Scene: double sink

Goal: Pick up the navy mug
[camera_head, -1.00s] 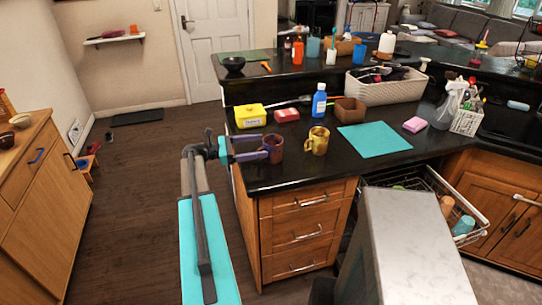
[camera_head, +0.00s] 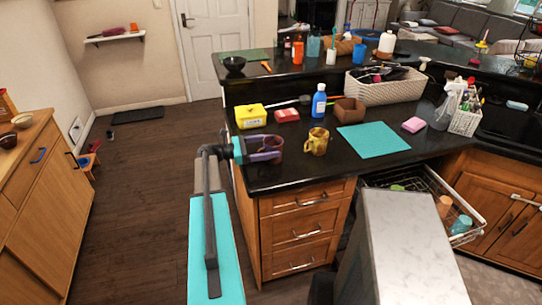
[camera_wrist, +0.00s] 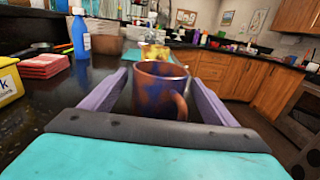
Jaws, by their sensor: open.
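The navy mug, mottled with rusty brown, stands upright on the black counter near its left end. It shows in the head view (camera_head: 279,146) and in the middle of the wrist view (camera_wrist: 156,92), its handle toward the lower right there. My gripper (camera_head: 272,149) is open, with its purple fingers on either side of the mug. In the wrist view the gripper (camera_wrist: 160,82) has a finger to the left and a finger to the right of the mug. Gaps show beside the mug, and its base is partly hidden by the gripper's dark front edge.
A yellow mug (camera_head: 316,141) stands just beyond it, to the right. Behind are a yellow box (camera_head: 250,116), red cloths (camera_head: 286,115), a blue bottle (camera_head: 319,101) and a brown box (camera_head: 348,111). A teal mat (camera_head: 374,139) lies right. An open dishwasher rack (camera_head: 425,184) is below.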

